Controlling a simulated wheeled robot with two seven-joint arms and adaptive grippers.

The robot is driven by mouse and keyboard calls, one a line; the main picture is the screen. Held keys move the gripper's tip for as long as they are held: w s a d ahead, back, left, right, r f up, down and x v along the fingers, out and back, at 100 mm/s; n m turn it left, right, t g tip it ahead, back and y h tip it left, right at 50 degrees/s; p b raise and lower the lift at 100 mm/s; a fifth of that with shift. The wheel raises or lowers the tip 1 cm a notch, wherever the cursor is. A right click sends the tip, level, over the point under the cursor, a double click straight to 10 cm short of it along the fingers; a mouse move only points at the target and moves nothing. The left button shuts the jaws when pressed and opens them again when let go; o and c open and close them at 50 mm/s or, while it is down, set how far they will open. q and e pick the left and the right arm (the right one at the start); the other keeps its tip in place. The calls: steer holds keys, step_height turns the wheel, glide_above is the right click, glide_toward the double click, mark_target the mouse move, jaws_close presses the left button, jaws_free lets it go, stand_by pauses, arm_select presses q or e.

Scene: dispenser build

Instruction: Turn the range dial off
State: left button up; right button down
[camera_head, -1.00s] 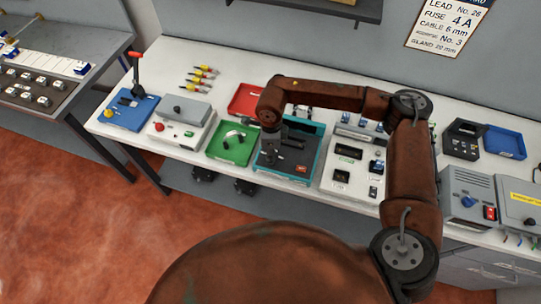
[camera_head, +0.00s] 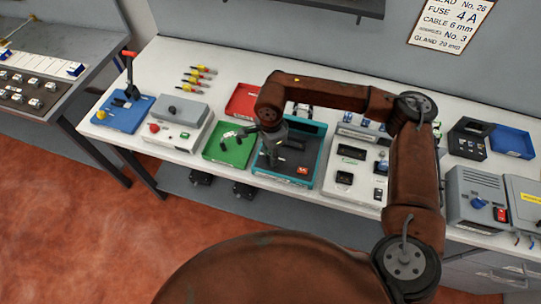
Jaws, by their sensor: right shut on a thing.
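The teal-edged meter (camera_head: 322,143) stands on the white bench, with a dark face and a small orange-red patch at its lower right. My right gripper (camera_head: 272,153) comes down over the left part of that dark face. Its fingers are shut on a small part there, which I take to be the range dial; the gripper hides the dial itself and its pointer. My left gripper is not in view.
A green tray (camera_head: 214,153) with dark and white pieces sits left of the meter, and a red tray (camera_head: 240,101) behind it. A module panel (camera_head: 333,179) is close on the right.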

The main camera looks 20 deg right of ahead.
stand_by(0.3)
steer(key=c, duration=1.6)
jaws_free()
step_height(320, 180, up, 12)
